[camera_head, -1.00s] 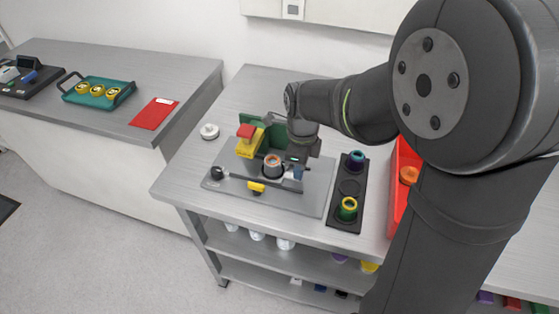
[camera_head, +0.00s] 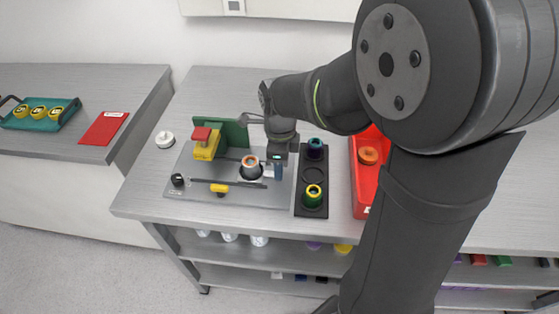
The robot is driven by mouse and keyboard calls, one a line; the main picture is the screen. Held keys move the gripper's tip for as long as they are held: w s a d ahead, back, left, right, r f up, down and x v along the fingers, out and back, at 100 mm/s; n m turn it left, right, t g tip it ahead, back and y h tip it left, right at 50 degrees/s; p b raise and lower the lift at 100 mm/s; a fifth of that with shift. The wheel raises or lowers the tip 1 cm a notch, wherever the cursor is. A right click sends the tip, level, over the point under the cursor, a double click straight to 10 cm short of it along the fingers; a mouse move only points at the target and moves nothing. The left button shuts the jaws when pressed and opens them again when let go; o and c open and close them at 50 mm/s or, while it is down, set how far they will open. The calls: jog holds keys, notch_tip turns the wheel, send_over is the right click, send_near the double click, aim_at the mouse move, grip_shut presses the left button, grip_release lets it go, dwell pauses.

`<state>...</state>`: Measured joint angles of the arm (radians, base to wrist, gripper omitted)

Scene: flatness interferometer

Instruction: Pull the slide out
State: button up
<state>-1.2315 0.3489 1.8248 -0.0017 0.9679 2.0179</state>
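The interferometer station is a grey base plate (camera_head: 240,200) on the metal bench. It carries a green upright panel (camera_head: 236,132), a yellow block with a red top (camera_head: 205,145), and a dark cup with an orange-brown rim (camera_head: 251,164). A dark bar runs in front of the cup, with a yellow knob (camera_head: 220,189) near it and a black knob (camera_head: 178,180) at the left. I cannot tell exactly which part is the slide. My gripper (camera_head: 278,168) points down just right of the cup, by a small blue part. Its fingers are too small to tell open from shut.
Right of the plate is a black holder (camera_head: 313,176) with a blue-topped and a yellow-green piece. A red bin (camera_head: 360,190) with an orange piece stands beyond it. A white round item (camera_head: 165,139) lies at left. My arm covers the right side.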

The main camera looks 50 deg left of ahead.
jog(key=shift+r, duration=0.15)
notch_tip(320, 180, up, 17)
dwell(0.4)
dwell(0.4)
notch_tip(320, 180, down, 17)
jog(key=shift+f, duration=0.2)
jog(key=shift+s+a, duration=0.2)
dwell(0.4)
